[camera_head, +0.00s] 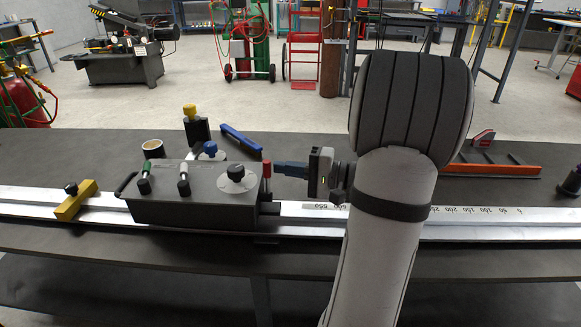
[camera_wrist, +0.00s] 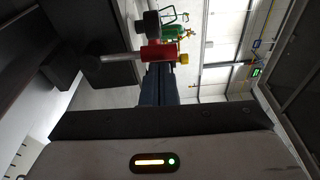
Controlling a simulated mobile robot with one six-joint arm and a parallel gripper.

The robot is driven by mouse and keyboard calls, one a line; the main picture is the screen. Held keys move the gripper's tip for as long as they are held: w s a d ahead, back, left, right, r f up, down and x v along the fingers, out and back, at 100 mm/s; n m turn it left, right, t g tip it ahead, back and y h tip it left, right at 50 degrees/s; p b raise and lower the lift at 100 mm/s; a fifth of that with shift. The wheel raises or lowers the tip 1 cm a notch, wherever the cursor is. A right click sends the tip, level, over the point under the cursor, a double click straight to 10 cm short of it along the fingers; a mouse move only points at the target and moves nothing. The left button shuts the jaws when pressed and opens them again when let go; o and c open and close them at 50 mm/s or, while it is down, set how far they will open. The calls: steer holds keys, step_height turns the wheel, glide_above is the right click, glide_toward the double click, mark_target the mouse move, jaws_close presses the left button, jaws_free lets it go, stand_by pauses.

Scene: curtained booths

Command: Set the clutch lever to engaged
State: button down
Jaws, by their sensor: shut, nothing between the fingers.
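A grey carriage box (camera_head: 195,195) sits on the metal rail and carries several controls. A red-handled lever (camera_head: 266,172) stands upright at its right end; a green-capped lever (camera_head: 144,178) and a white-capped lever (camera_head: 184,180) stand on its left part. No label shows which is the clutch lever. My gripper (camera_head: 278,168) is shut and empty, its blue fingers pointing left just right of the red handle. In the wrist view, the red handle (camera_wrist: 158,52) on its silver rod crosses just beyond the fingertips (camera_wrist: 160,68). I cannot tell whether they touch.
A black dial (camera_head: 237,178) sits on the box top. A yellow stop block (camera_head: 76,201) is on the rail at left. An orange bar (camera_head: 490,169) lies at right.

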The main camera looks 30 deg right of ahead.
steer(key=shift+s+a+n+b, duration=0.35)
steer(key=shift+a+n+b, duration=0.15)
steer(key=shift+b, duration=0.5)
steer(key=shift+d, duration=0.1)
steer(key=w+d+v, duration=0.2)
steer(key=v, duration=1.1)
